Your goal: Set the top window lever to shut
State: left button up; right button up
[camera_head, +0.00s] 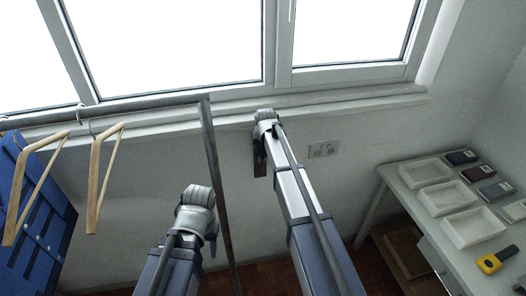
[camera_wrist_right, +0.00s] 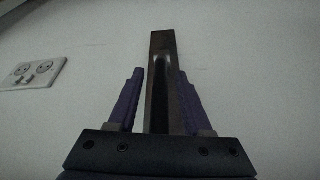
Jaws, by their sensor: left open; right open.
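A dark brown, flat bar (camera_wrist_right: 163,60), which looks like the top window lever, stands upright against the white wall in the right wrist view. Its lower part also shows below my right gripper in the head view (camera_head: 259,160). My right gripper (camera_head: 265,118) is open at the wall below the window sill. In the right wrist view its two purple fingers (camera_wrist_right: 158,100) stand on either side of the bar, with small gaps visible. My left gripper (camera_head: 198,192) is open and empty, lower and to the left, away from the wall. The bar's contact with the wall is partly hidden.
The window (camera_head: 345,78) spans the top. A wall socket (camera_head: 323,150) is right of my right gripper. A metal rail (camera_head: 150,103) with wooden hangers (camera_head: 100,180) and a post (camera_head: 215,180) stands at left. A table (camera_head: 400,188) with white trays stands at right.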

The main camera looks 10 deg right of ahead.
jog(key=shift+r, duration=0.1)
jog(key=p+v, duration=0.7)
jog(key=shift+r, duration=0.3)
jog(key=shift+s, duration=0.15)
